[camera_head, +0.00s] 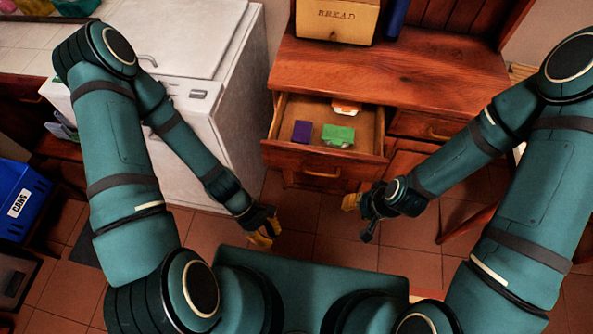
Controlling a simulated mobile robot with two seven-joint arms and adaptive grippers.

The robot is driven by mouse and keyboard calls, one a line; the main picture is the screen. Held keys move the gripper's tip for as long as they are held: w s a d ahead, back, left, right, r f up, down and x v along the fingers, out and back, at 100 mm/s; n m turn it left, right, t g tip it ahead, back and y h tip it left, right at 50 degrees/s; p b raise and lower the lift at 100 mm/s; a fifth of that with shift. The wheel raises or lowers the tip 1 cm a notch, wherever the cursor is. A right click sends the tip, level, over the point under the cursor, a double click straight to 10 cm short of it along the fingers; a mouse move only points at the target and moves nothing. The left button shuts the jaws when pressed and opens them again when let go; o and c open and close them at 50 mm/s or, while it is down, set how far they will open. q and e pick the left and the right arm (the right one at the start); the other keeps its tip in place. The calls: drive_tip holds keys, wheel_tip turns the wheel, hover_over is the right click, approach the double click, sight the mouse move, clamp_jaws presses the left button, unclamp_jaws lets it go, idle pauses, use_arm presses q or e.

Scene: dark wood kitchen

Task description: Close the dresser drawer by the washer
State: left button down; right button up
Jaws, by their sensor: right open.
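The dresser (400,75) is reddish-brown wood and stands just right of the white washer (205,95). Its left drawer (322,171) is pulled out toward me, so its inside shows. A purple box (301,131), a green item (338,135) and an orange and white item (346,107) lie in it. My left gripper (264,238) hangs over the floor in front of the washer, left of and nearer than the drawer; its jaw opening is unclear. My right gripper (360,218) is open and empty, apart from the drawer front and a little to its lower right.
A bread box (337,18) stands on the dresser top. A closed drawer (425,126) is right of the open one. A blue bin (22,200) stands at far left. Tiled floor (315,228) lies clear between my grippers.

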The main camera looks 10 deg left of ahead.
use_arm(q)
drive_tip(key=d+n+t+h+b, duration=0.1)
drive_tip(key=d+n+h+b, duration=0.15)
drive_tip(key=n+h, duration=0.55)
drive_tip(key=n+t+y+b, duration=0.2)
drive_tip(key=n+t+b, duration=0.1)
drive_tip(key=n+t, duration=1.65)
approach(302, 163)
drive_tip(key=d+r+n+g, duration=0.2)
drive_tip(key=d+n+g, duration=0.1)
drive_tip(key=g, duration=0.1)
drive_tip(key=w, duration=0.1)
drive_tip(key=w+b, duration=0.1)
drive_tip(key=w, duration=0.3)
drive_tip(key=shift+d+r, duration=0.2)
drive_tip(key=shift+r, duration=0.05)
drive_tip(key=shift+w, duration=0.1)
